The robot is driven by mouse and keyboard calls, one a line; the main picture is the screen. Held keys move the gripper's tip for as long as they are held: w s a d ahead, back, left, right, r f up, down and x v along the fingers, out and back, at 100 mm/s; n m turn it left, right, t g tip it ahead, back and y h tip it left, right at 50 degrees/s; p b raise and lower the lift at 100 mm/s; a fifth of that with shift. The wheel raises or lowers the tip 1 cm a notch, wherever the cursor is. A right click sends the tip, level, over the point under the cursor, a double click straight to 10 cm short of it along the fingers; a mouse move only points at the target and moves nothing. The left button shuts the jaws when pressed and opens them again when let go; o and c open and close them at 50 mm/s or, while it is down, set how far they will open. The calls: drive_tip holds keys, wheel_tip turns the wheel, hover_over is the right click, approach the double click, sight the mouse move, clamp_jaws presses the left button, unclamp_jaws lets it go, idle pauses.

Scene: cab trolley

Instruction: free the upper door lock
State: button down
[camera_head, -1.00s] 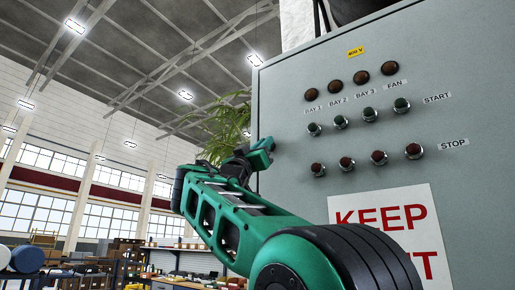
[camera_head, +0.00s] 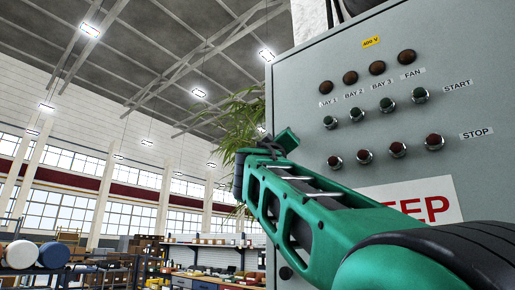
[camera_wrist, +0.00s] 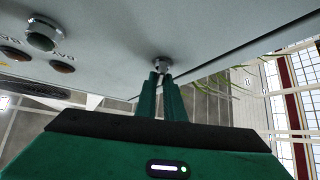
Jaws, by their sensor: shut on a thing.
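The upper door lock (camera_wrist: 162,64) is a small round metal piece on the grey cabinet door near its edge, seen in the wrist view. The two green fingers of my gripper (camera_wrist: 161,78) are close together and shut on it. In the head view my gripper (camera_head: 284,143) is at the left edge of the cabinet (camera_head: 300,90), and the lock is hidden behind it. The wrist view shows a dark seam (camera_wrist: 235,52) along the door edge. I cannot tell which way the lock is turned.
The cabinet front carries brown lamps, green START buttons (camera_head: 386,105) and red STOP buttons (camera_head: 397,150) right of my gripper. My arm covers part of the red-lettered sign (camera_head: 440,200). A plant (camera_head: 238,122) shows behind the cabinet's left edge. The hall left of it is open.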

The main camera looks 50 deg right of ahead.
drive_tip(key=shift+w+n+t+y, duration=0.1)
drive_tip(key=shift+n+t+y, duration=0.15)
drive_tip(key=shift+n+y, duration=2)
drive_tip(key=shift+n+t+y, duration=0.3)
drive_tip(key=shift+n+y, duration=1.25)
drive_tip(key=shift+n, duration=1.4)
drive_tip(key=shift+w+n+t+y, duration=0.1)
drive_tip(key=shift+n+t+y, duration=0.15)
drive_tip(key=shift+n+y, duration=2)
drive_tip(key=shift+n+h, duration=0.25)
drive_tip(key=shift+n, duration=0.2)
drive_tip(key=c, duration=1.9)
unclamp_jaws()
drive_tip(key=shift+w+f, duration=0.1)
drive_tip(key=shift+o, duration=0.2)
drive_tip(key=shift+s, duration=0.2)
